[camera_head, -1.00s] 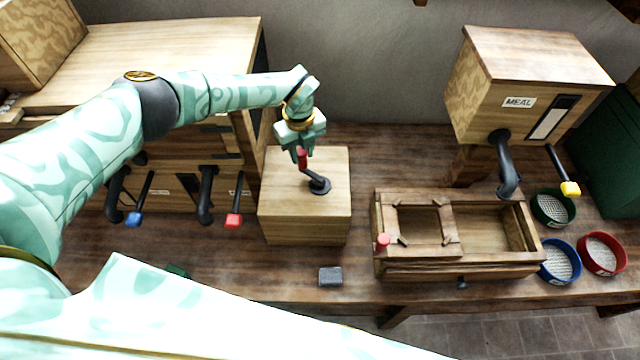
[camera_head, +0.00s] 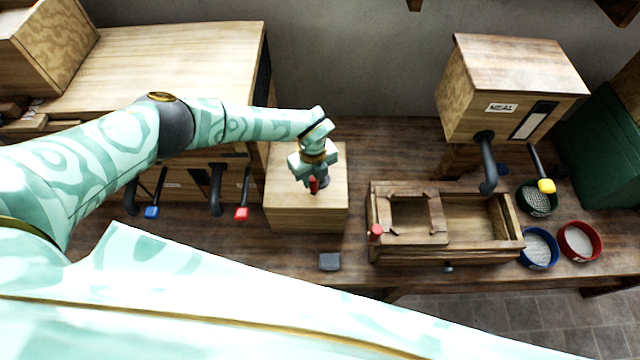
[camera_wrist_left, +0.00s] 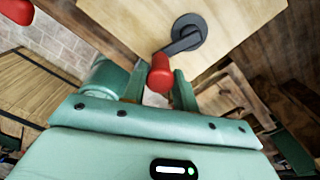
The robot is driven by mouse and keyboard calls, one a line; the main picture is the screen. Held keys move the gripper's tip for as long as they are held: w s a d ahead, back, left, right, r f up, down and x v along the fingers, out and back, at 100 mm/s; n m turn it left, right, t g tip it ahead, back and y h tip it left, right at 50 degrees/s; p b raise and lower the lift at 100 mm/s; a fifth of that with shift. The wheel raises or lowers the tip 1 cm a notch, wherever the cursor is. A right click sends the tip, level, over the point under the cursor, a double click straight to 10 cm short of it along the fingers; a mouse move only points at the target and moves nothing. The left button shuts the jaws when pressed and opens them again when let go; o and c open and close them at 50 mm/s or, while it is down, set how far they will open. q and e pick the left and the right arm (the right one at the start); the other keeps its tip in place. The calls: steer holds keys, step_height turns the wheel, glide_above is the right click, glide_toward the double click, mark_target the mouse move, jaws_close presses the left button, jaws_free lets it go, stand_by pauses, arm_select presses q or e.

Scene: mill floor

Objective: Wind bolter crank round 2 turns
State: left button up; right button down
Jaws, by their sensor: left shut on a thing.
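The bolter crank has a dark arm and hub with a red handle (camera_head: 314,185), on top of a light wooden box (camera_head: 305,219) in the middle of the bench. My left gripper (camera_head: 311,178) reaches down from above and is shut on the red handle. In the left wrist view the red handle (camera_wrist_left: 161,74) sits between the two green fingers, and the dark crank arm (camera_wrist_left: 183,38) runs up and right to its round hub. In the head view the gripper hides part of the crank. My right gripper is not in view.
A wooden sieve box (camera_head: 445,250) with a red knob stands right of the crank box. A MEAL cabinet (camera_head: 512,90) is behind it. Blue, red and green round sieves (camera_head: 579,241) lie at the right. A small grey block (camera_head: 330,262) lies in front.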

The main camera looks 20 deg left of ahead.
arm_select(q)
steer(key=shift+d+f, duration=0.1)
steer(key=shift+d, duration=0.35)
steer(key=o, duration=0.9)
steer(key=shift+o, duration=0.2)
step_height(320, 180, up, 5)
steer(key=p, duration=0.5)
steer(key=shift+w+r, duration=0.1)
steer(key=shift+r, duration=0.1)
steer(key=shift+r+b, duration=0.3)
steer(key=shift+b, duration=0.1)
steer(key=shift+r, duration=1.6)
steer(key=shift+f, duration=0.1)
